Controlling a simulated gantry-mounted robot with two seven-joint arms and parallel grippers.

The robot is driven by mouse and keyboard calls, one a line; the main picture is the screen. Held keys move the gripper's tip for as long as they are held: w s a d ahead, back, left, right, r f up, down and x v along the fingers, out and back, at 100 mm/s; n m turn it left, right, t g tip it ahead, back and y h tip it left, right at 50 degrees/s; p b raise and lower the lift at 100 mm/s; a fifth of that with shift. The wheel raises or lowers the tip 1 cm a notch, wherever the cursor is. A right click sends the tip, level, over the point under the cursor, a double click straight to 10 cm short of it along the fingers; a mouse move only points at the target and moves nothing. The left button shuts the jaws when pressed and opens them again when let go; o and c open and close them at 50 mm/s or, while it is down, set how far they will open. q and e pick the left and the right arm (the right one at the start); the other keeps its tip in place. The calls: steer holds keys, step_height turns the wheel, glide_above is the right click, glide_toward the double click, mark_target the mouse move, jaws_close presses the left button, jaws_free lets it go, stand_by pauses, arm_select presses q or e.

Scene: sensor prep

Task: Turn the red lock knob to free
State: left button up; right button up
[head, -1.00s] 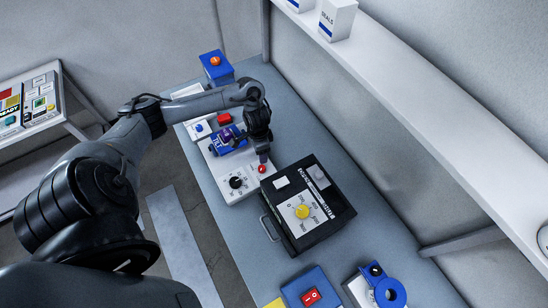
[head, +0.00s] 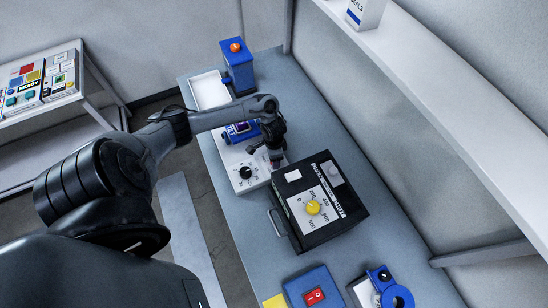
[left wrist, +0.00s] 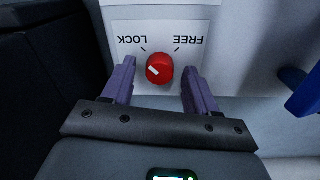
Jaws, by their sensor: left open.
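The red lock knob (left wrist: 160,68) shows in the left wrist view, on a white panel (left wrist: 150,17) with LOCK and FREE printed upside down. LOCK is at upper left of the knob, FREE at upper right. A short white mark on the knob's face lies left of its middle. My left gripper (left wrist: 159,72) is open, its purple fingers one on each side of the knob with gaps showing. In the head view my left gripper (head: 276,160) is over the white panel, and the knob is hidden there. My right gripper is not in view.
A black dial (head: 246,172) sits on the same panel. A black box with a yellow knob (head: 313,207) stands close to the right of the gripper. A blue box with an orange button (head: 236,48) and a white tray (head: 196,91) are farther back.

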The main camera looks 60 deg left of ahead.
arm_select(q)
steer(key=shift+c, duration=0.4)
steer(key=c, duration=1)
